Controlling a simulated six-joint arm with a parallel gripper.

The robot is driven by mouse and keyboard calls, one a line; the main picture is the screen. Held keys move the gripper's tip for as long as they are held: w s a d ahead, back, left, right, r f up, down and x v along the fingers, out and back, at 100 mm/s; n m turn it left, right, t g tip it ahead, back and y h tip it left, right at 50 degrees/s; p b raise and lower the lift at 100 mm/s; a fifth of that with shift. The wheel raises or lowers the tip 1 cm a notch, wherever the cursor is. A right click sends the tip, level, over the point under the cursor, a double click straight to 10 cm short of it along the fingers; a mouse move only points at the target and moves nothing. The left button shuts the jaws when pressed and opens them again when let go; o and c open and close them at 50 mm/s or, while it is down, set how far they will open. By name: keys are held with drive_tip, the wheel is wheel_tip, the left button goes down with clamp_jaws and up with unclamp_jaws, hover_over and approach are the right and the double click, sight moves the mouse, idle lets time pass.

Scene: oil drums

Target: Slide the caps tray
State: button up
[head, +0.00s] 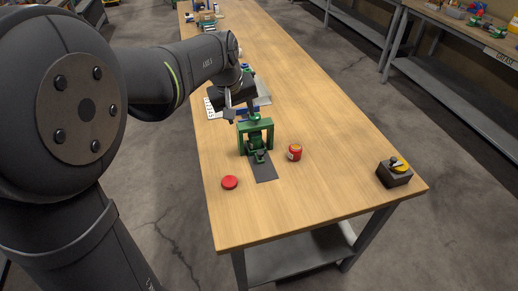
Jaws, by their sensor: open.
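A pale tray-like thing (263,91) lies on the wooden bench behind my gripper, largely hidden by it; I take it for the caps tray but cannot be sure. A white lettered edge or card (211,108) shows left of my gripper, too small to read. My gripper (241,114) points down with open fingers, just behind and above the green press. Whether it touches the tray cannot be told. A loose red cap (229,182) lies flat on the bench at the front left.
A dark box with a yellow top (395,172) sits near the right edge. The front of the bench is clear.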

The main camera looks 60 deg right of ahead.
drive_tip(key=s+d+f+t, duration=0.1)
drive_tip(key=s+f+t, duration=0.15)
drive_tip(key=s, duration=0.55)
approach(260, 152)
drive_tip(key=shift+t, duration=0.35)
drive_tip(key=x, duration=0.8)
drive_tip(key=shift+s+d, duration=0.1)
drive_tip(key=shift+s, duration=0.15)
clamp_jaws()
